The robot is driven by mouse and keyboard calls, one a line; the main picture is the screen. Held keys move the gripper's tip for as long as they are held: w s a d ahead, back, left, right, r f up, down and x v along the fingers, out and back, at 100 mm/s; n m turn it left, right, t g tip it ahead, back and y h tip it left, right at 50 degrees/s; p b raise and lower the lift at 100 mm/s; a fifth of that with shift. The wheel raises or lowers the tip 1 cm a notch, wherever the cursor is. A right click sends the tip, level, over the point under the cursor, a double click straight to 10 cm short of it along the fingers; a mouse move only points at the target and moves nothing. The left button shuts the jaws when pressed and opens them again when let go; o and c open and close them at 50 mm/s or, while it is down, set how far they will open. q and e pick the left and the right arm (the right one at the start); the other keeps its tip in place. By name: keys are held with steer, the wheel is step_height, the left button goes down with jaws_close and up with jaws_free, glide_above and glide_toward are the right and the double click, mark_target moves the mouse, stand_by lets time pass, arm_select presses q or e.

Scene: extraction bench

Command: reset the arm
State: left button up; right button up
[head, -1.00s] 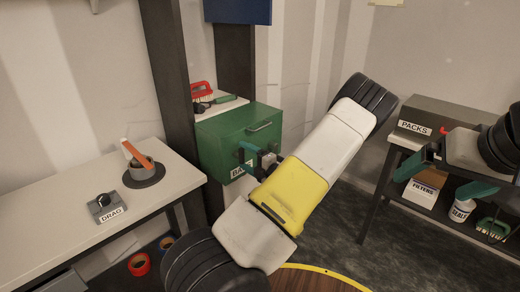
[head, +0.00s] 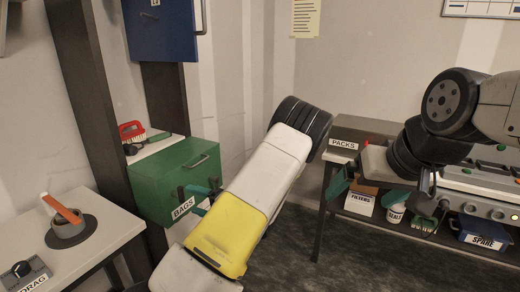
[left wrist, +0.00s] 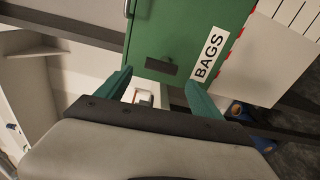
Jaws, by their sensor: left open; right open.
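My left arm comes in from below. Its left gripper (head: 201,196) is at the front of the green BAGS box (head: 160,183), partly hidden by my own arm. In the left wrist view its two green fingers (left wrist: 160,88) are apart with nothing between them, just below the box's lower edge. The green box face (left wrist: 185,38) with its BAGS label fills the top of that view. I cannot tell whether a finger touches it. My right gripper (head: 368,190) is open at the right, its green fingers apart in front of the shelf unit; it holds nothing that I can see.
A grey PACKS box (head: 365,131) stands on the right shelf unit, with a FILTERS carton (head: 359,204) and blue SPARE bin (head: 482,234) below. A bench at left holds a round pot with an orange-handled tool (head: 68,225) and the DRAG knob box (head: 24,275). Dark floor lies between.

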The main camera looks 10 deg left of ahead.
arm_select(q)
steer(key=s+d+r+n+g+h, duration=0.1)
steer(key=s+r+n+g+h, duration=0.25)
steer(key=s+n, duration=0.5)
steer(key=s+d+r+n+g+h, duration=0.1)
steer(key=s+r+n+g+h, duration=0.35)
steer(key=n, duration=0.75)
steer(key=s+d+r+n+t+h, duration=0.4)
steer(key=s+d+r+n+h, duration=0.1)
steer(key=n, duration=0.4)
steer(key=s+d+r+n+t+h, duration=0.4)
steer(key=s+d+r+n+h, duration=0.1)
steer(key=d+r+n, duration=0.3)
step_height(320, 180, up, 2)
steer(key=shift+s+r+n+h, duration=0.1)
steer(key=shift+s+n+h, duration=0.3)
steer(key=shift+n, duration=0.25)
